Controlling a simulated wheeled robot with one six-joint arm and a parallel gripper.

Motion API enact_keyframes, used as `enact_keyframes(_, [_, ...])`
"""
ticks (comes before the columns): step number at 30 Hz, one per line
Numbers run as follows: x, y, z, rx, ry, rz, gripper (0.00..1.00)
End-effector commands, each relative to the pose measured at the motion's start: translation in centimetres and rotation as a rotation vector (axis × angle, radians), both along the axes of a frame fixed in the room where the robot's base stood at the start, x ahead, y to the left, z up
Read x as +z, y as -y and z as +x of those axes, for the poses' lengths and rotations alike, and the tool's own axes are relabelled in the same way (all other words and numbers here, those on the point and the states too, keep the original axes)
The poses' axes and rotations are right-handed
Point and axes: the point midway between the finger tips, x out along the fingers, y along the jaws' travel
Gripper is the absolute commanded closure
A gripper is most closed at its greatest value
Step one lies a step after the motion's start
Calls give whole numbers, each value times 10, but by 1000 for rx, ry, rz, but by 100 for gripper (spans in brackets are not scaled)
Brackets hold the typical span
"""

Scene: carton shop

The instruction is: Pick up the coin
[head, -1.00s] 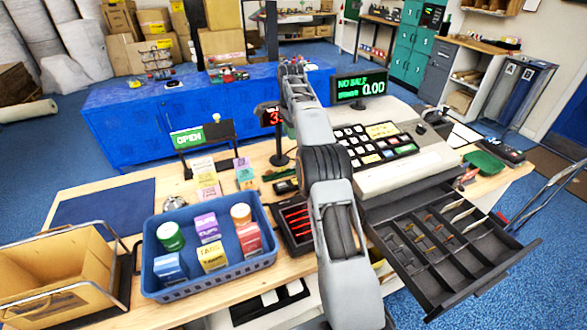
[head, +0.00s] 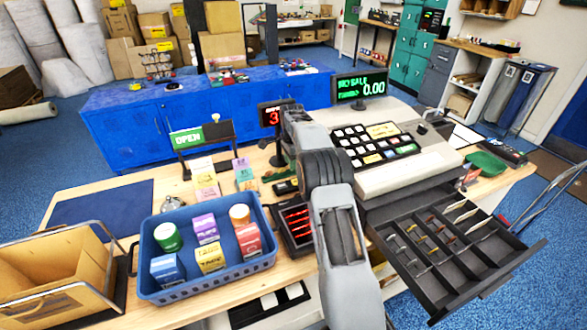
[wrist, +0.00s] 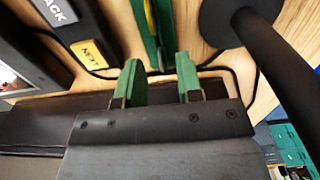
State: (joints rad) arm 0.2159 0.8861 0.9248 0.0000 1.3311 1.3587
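I cannot make out a coin for certain in either view. In the head view, the open cash drawer (head: 452,290) has compartments with small brown, red and pale pieces too small to identify. My gripper (wrist: 158,75) shows in the wrist view with its two green fingers apart and nothing clearly held between them. A green and yellow thing (wrist: 153,30) lies just beyond the gap. In the head view, my gripper is hidden behind my arm, near the small red-digit display (head: 272,117).
The cash register (head: 395,170) stands right of my arm. A blue basket (head: 205,280) of small boxes and jars is at left. In the wrist view, a black post on a round base (wrist: 285,60) stands close on the right, and a keypad with labelled keys (wrist: 85,50) is at left.

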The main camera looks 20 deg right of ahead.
Motion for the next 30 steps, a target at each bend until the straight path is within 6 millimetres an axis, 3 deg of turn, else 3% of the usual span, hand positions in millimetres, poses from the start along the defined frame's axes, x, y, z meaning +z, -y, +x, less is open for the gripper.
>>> enact_keyframes(6, [-16, 0, 0, 0, 0, 0, 67])
enact_keyframes(13, [-18, 0, 0, 0, 1, 0, 67])
enact_keyframes(24, [-17, 0, 0, 0, 1, 0, 100])
enact_keyframes(30, [-17, 0, 0, 0, 1, 0, 100])
